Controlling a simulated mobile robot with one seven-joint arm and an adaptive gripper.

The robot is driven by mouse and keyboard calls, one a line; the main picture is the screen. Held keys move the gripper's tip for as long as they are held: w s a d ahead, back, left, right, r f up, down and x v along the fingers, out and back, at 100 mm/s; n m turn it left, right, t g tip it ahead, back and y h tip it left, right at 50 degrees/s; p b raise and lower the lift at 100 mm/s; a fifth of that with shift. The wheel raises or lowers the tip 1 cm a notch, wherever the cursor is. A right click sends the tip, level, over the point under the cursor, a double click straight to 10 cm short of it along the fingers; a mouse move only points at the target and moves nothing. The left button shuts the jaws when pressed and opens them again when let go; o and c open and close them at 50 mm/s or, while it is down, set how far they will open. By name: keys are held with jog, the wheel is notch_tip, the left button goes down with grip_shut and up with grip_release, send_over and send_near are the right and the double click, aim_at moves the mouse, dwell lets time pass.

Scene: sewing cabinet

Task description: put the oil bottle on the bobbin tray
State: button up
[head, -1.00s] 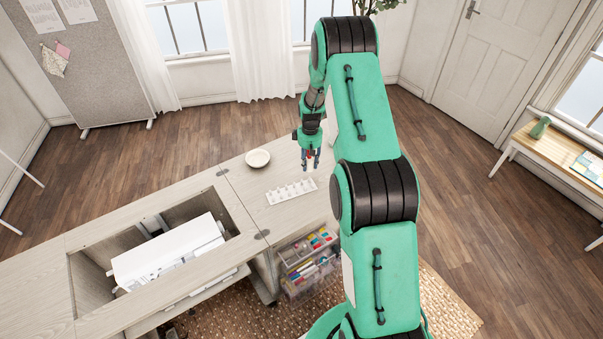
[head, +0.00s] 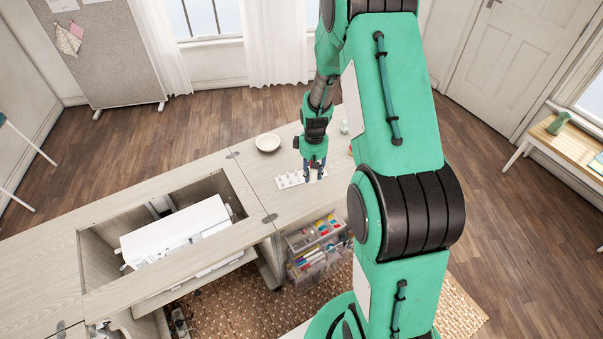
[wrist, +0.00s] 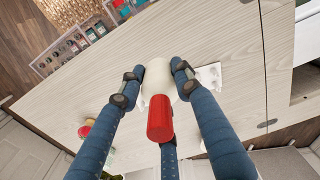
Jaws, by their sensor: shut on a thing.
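The oil bottle, with a white body (wrist: 157,75) and a red cap (wrist: 160,118), is between the fingers of my gripper (wrist: 155,78) in the wrist view. My gripper is shut on it, with the cap towards the wrist camera. Part of the tray shows beside the bottle in the wrist view (wrist: 208,78). I cannot tell whether the bottle touches the tray.
A cream bowl (head: 267,142) stands behind the tray on the cabinet top (head: 257,176). A small pale green jar (head: 344,128) and a red item, partly hidden by my arm, are to the right. An opening with a white sewing machine (head: 175,232) lies left. A drawer cart (head: 318,245) stands below the front edge.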

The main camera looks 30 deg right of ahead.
jog(key=s+a, duration=0.4)
jog(key=s, duration=0.2)
jog(key=shift+a+r+b, duration=0.15)
jog(key=shift+r+b, duration=0.15)
jog(key=shift+r, duration=0.05)
jog(key=w+d, duration=0.2)
jog(key=w, duration=0.5)
jog(key=w+d+f+b, duration=0.1)
jog(key=w+d, duration=0.2)
jog(key=w, duration=0.5)
jog(key=shift+f+b, duration=0.25)
jog(key=shift+b, duration=0.05)
jog(key=shift+f+b, duration=0.35)
jog(key=shift+f, duration=1.45)
jog(key=shift+f, duration=0.6)
jog(key=o, duration=1.2)
jog(key=shift+r, duration=0.15)
notch_tip(320, 180, up, 13)
jog(key=shift+p, duration=0.95)
